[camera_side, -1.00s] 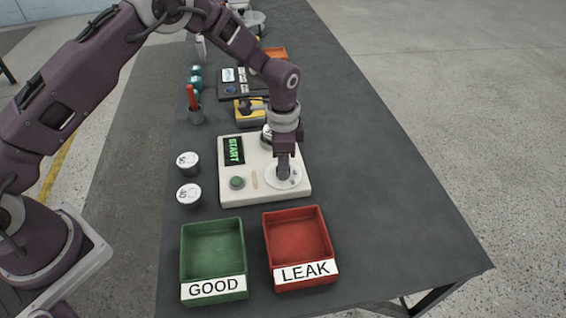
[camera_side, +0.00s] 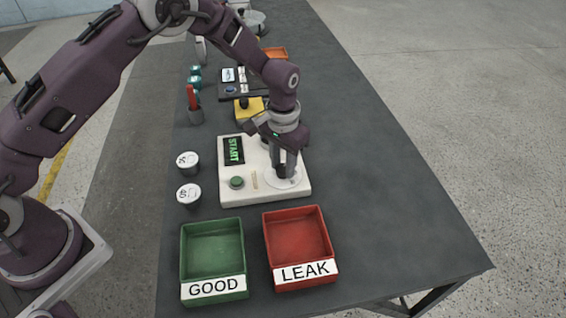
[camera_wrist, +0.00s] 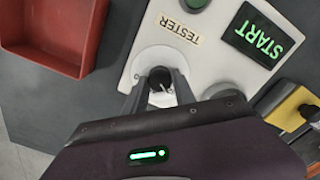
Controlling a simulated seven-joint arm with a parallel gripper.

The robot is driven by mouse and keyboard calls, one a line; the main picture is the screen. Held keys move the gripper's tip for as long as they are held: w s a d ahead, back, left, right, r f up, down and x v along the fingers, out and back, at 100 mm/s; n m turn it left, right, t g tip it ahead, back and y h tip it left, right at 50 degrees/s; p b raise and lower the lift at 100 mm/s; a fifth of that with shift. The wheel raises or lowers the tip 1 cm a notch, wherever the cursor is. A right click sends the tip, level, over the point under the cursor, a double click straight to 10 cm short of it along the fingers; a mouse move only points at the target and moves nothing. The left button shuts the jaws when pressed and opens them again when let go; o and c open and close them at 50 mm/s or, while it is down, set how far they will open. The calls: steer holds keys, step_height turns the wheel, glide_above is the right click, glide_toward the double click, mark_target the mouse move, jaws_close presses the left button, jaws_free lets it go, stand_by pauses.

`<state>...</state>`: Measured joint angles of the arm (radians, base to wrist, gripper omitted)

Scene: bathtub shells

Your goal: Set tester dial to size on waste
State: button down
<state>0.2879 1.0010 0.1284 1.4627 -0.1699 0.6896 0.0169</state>
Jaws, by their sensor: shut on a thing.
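The tester (camera_side: 240,193) is a white box on the dark table, with a green-lit screen (camera_side: 234,150) reading START and a green button (camera_side: 237,182). Its dial is a small black knob (camera_wrist: 160,80) on a pale round plate (camera_wrist: 146,62), with a light pointer mark. My gripper (camera_wrist: 160,92) points down over the plate, its two fingers shut on the knob from both sides. In the side view my gripper (camera_side: 285,172) hides most of the knob. The size marks around the dial are too small to read.
A green GOOD tray (camera_side: 213,250) and a red LEAK tray (camera_side: 298,246) stand in front, both empty. Two white-topped cylinders (camera_side: 188,194) stand left of the tester. A yellow block (camera_side: 250,108) and a red-handled tool in a cup (camera_side: 193,103) are behind. The table's right side is clear.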

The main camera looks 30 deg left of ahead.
mark_target(283, 168)
steer(key=shift+n, duration=0.7)
steer(key=c, duration=1)
jaws_free()
steer(key=shift+r, duration=0.15)
step_height(283, 168, up, 6)
steer(key=shift+r, duration=0.45)
